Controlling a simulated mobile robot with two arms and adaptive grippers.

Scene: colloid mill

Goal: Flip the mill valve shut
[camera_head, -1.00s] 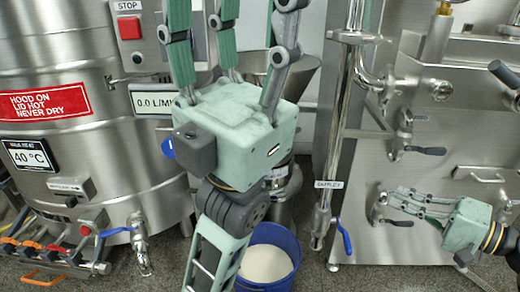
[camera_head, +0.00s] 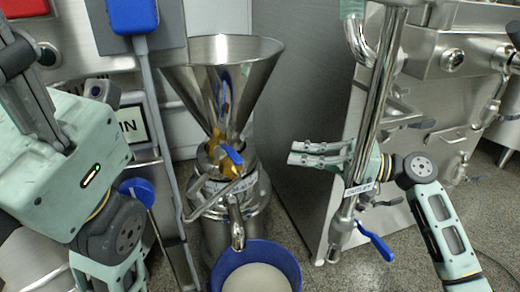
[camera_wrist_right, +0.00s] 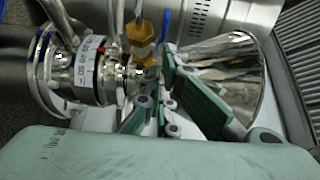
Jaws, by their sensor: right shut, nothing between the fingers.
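The mill (camera_head: 232,212) is a steel machine below a wide steel funnel (camera_head: 205,85). Its valve has a short blue handle (camera_head: 231,156) and a yellow body (camera_head: 214,152) under the funnel's neck. In the right wrist view the yellow valve body (camera_wrist_right: 142,36) and blue handle (camera_wrist_right: 165,25) lie beyond my fingers. My right gripper (camera_head: 292,152) is shut and empty, to the right of the mill, its fingers pointing left toward the valve and apart from it. My left gripper (camera_head: 28,75) is at the left edge; its fingertips are cut off.
A blue bucket (camera_head: 294,258) with pale contents stands under the mill's spout (camera_head: 237,235). A steel outlet pipe (camera_head: 380,85) with another blue handle (camera_head: 375,241) stands close by my right gripper. A steel cabinet (camera_head: 305,100) is behind.

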